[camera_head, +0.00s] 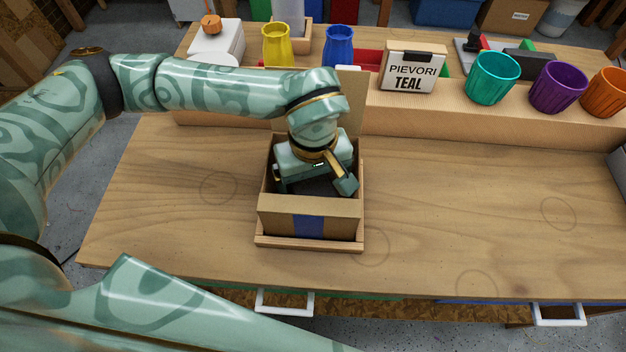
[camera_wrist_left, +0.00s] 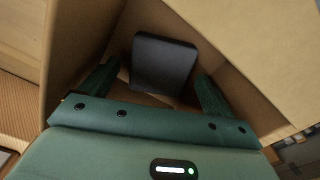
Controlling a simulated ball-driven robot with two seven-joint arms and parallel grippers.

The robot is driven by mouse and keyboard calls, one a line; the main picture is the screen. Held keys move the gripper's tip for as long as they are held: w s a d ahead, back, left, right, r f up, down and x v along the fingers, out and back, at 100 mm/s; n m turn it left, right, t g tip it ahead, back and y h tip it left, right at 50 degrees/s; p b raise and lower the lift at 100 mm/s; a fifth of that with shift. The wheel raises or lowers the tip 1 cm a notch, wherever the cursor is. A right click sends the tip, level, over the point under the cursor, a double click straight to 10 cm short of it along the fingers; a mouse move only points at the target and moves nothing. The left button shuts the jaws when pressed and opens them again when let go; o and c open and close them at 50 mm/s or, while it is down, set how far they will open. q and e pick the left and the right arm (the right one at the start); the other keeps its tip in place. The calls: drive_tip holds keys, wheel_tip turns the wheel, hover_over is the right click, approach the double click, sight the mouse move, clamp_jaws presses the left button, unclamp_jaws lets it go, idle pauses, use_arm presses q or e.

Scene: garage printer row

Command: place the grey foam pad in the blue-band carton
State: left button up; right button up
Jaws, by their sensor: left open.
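The blue-band carton (camera_head: 278,220) stands open on the table in the head view, with a blue band on its near wall and a raised flap at the back. My left gripper (camera_head: 316,184) reaches down into it. In the left wrist view the dark grey foam pad (camera_wrist_left: 163,62) is inside the carton (camera_wrist_left: 85,40), between and beyond the open fingers of my left gripper (camera_wrist_left: 155,88). Gaps show beside the pad, so the fingers do not clamp it. In the head view the gripper hides most of the carton's inside. My right gripper is not in view.
The carton sits in a shallow wooden tray (camera_head: 310,245). Behind it a wooden ledge (camera_head: 430,122) carries a sign (camera_head: 411,70) and teal (camera_head: 493,78), purple (camera_head: 558,87) and orange (camera_head: 606,92) cups. The tabletop (camera_head: 460,210) is clear on both sides.

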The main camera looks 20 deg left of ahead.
sight(313, 189)
use_arm(q)
wheel_tip(313, 189, up, 11)
drive_tip(key=p, duration=0.2)
drive_tip(key=shift+r+p, duration=0.15)
drive_tip(key=shift+p, duration=0.25)
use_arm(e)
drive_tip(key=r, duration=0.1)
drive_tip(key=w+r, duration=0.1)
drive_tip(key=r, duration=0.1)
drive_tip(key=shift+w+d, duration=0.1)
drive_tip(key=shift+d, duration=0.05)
